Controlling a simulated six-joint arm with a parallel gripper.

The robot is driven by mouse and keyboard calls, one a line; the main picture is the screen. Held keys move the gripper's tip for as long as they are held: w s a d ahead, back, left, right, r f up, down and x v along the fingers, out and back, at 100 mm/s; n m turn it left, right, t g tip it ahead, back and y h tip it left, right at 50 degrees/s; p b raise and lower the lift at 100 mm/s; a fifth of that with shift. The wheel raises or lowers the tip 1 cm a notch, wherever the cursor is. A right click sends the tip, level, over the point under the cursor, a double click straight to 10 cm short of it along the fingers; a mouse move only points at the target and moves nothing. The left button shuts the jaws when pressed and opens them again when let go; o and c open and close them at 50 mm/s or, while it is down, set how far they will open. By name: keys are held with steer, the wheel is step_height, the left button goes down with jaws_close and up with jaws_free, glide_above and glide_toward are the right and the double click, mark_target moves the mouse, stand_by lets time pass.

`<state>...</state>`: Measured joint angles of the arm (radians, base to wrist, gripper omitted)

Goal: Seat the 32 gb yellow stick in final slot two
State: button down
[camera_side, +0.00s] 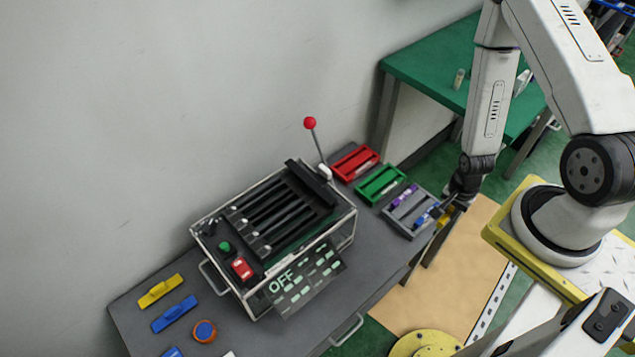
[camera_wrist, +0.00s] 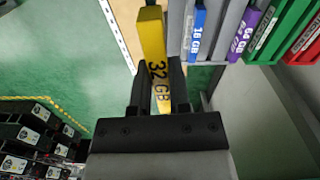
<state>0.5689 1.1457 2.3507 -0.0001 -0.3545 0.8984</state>
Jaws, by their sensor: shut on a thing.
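My gripper (camera_side: 452,202) is at the right end of the bench, just right of the grey tray (camera_side: 428,232). In the wrist view my gripper (camera_wrist: 159,80) is shut on the yellow stick (camera_wrist: 151,38), marked 32 GB. The stick shows only as a small yellow patch (camera_side: 443,220) in the side view. The grey tray holds a blue stick (camera_wrist: 196,32), marked 16 GB, and a purple stick (camera_wrist: 240,38), marked 64 GB. The yellow stick is beside the blue one; I cannot tell whether it touches the tray. No slot numbers are readable.
Green (camera_side: 367,196) and red (camera_side: 342,174) trays lie beyond the grey one. Another yellow piece (camera_side: 160,291) and blue piece (camera_side: 174,314) lie front left.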

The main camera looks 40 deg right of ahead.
steer(key=w+a+r+n, duration=0.5)
steer(key=w+r+n, duration=0.2)
steer(key=w+r, duration=0.35)
steer(key=w+a+r+n, duration=0.6)
steer(key=w+r+n, duration=0.1)
steer(key=w+r, duration=0.35)
steer(key=w+a+f+m, duration=0.2)
steer(key=a+f+m, duration=0.2)
steer(key=a+m, duration=0.3)
steer(key=w+a+f+m, duration=0.2)
steer(key=a+f+m, duration=0.3)
steer(key=a, duration=0.9)
steer(key=shift+w+a+m, duration=0.3)
steer(key=shift+w+m, duration=0.05)
steer(key=shift+m, duration=1.25)
steer(key=shift+f, duration=2.85)
